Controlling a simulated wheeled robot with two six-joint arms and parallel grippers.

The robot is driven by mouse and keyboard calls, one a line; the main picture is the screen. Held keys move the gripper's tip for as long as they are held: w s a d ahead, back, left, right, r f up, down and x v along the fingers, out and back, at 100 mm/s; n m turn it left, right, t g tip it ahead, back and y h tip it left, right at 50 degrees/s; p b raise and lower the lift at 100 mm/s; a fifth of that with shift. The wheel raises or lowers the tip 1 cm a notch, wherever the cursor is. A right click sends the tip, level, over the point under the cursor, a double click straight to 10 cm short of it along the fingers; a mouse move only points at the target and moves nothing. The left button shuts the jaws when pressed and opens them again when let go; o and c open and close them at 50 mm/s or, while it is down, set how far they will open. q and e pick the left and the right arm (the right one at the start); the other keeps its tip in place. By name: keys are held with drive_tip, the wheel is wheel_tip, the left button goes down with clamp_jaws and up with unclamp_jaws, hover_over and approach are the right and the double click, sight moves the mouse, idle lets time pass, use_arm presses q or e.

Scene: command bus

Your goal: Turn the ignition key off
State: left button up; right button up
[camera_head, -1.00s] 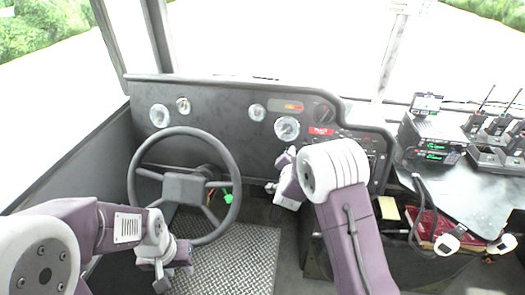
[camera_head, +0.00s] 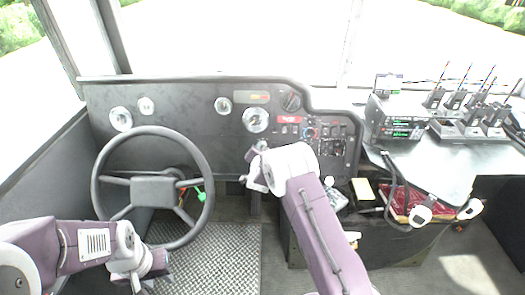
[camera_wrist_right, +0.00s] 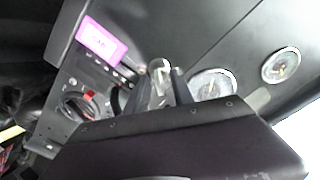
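I cannot make out the ignition key for certain. A small green tag (camera_head: 201,195) hangs behind the right side of the steering wheel (camera_head: 152,190), with a small orange-red bit beside it. My right gripper (camera_head: 252,172) is in front of the dashboard (camera_head: 180,105), below the large gauge and right of the wheel. In the right wrist view, a small silver piece (camera_wrist_right: 160,77) shows between dark finger-like shapes, close to the panel; I cannot tell whether it is held. My left gripper (camera_head: 138,280) is low, below the wheel, its fingers too unclear to read.
The panel has a large gauge (camera_head: 256,120), a red label (camera_head: 289,119), a dark round knob (camera_head: 291,101) and several switches. At right stand a radio set (camera_head: 400,127) and handheld radios (camera_head: 470,115) on a console. The patterned floor plate (camera_head: 215,262) is clear.

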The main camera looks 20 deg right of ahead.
clamp_jaws()
idle(1.4)
